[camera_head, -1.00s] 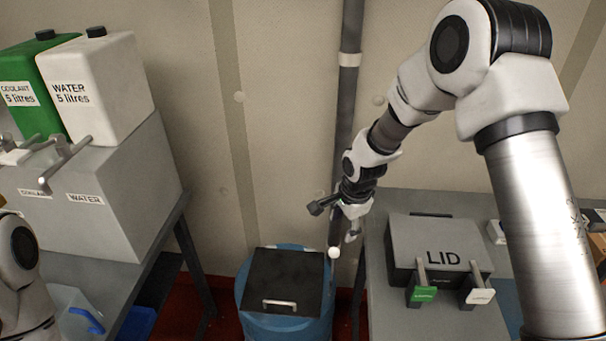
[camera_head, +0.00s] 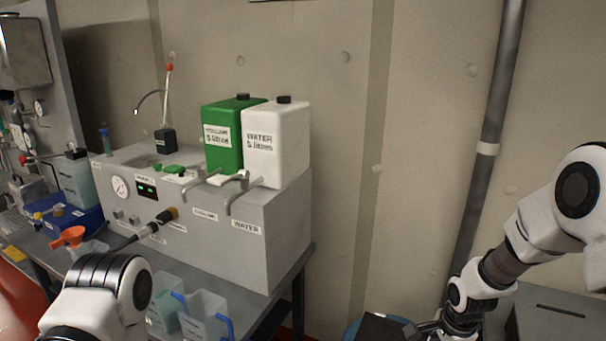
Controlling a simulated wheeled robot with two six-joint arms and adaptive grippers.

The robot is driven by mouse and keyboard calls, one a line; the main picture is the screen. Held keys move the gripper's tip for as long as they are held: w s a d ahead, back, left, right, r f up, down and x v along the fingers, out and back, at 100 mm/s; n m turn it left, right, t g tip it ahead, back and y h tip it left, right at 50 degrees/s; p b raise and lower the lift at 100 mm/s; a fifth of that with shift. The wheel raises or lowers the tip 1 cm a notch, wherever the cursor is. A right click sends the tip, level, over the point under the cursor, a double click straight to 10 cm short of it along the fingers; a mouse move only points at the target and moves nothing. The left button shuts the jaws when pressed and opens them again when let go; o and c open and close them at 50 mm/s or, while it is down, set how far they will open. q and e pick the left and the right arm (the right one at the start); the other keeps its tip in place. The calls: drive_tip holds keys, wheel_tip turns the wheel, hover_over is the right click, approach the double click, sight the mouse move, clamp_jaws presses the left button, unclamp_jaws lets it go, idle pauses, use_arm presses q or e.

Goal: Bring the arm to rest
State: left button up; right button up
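My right arm comes in from the right edge. Its wrist hangs low beside the wall pipe, and its gripper (camera_head: 430,328) is at the bottom edge, partly cut off, near the black cover (camera_head: 385,328) of the blue bin (camera_head: 351,331). I cannot tell whether it is open or shut, and I see nothing clearly held in it. My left arm shows only as a white and black joint at the lower left.
A grey machine (camera_head: 265,245) stands on the left bench, carrying a green coolant can (camera_head: 222,150) and a white water can (camera_head: 280,150). Clear jugs (camera_head: 203,318) and an orange funnel (camera_head: 70,237) sit in front. A dark pipe (camera_head: 495,110) runs up the wall. A grey box (camera_head: 550,312) is lower right.

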drive_tip(key=s+a+f+n+b, duration=0.1)
drive_tip(key=s+f+n+b, duration=0.1)
drive_tip(key=s+f+n, duration=0.6)
drive_tip(key=s+a+f+n+g+b, duration=0.1)
drive_tip(key=s+a+f+n+b, duration=0.1)
drive_tip(key=s+f+n, duration=0.6)
drive_tip(key=s+f+b, duration=0.1)
drive_tip(key=s+f, duration=0.5)
drive_tip(key=s, duration=0.6)
drive_tip(key=shift+s+a+f, duration=0.15)
drive_tip(key=shift+a+f, duration=0.1)
drive_tip(key=shift+f, duration=0.05)
